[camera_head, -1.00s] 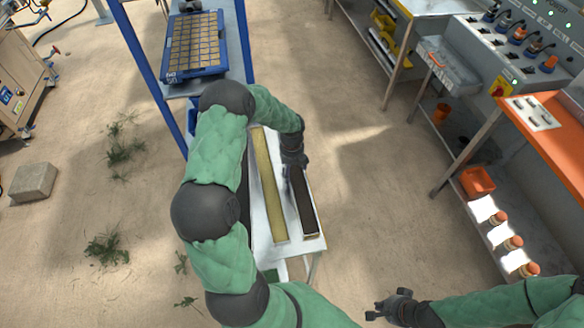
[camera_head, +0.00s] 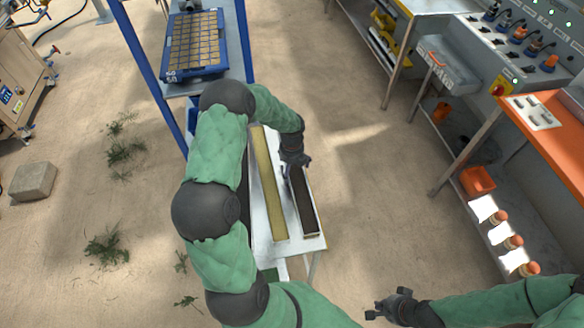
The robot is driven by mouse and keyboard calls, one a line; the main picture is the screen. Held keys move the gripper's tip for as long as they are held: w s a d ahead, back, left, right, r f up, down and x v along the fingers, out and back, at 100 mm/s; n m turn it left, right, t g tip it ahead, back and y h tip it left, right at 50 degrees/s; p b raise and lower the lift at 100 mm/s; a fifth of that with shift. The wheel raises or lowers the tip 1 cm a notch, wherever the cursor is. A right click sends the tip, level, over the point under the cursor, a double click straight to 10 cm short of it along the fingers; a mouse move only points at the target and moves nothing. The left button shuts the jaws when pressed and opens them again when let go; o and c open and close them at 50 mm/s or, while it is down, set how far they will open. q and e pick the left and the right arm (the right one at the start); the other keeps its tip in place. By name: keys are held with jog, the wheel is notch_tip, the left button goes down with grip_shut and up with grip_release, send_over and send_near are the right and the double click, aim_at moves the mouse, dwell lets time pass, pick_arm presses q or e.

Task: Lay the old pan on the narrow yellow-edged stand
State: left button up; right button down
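A long narrow dark pan (camera_head: 304,205) with a pale rim lies on a narrow white stand (camera_head: 317,243) in the head view. A long yellow strip (camera_head: 268,185) runs along the stand beside the pan, to its left. I cannot tell whether it is the yellow edge. My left gripper (camera_head: 287,173) is at the far end of the dark pan, pointing down, with its fingers close to the pan. The arm partly hides the stand's left side, and I cannot tell whether the fingers grip the pan. My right gripper (camera_head: 372,309) is empty and open, low over the floor.
A blue rack (camera_head: 245,40) with a blue seed tray (camera_head: 224,69) stands beyond the stand. A grey bench and an orange-topped bench (camera_head: 553,135) line the right side. A stone block (camera_head: 33,182) lies at the left. The sandy floor between stand and benches is clear.

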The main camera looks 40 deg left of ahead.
pick_arm(q)
notch_tip(320, 180, up, 12)
dwell(0.7)
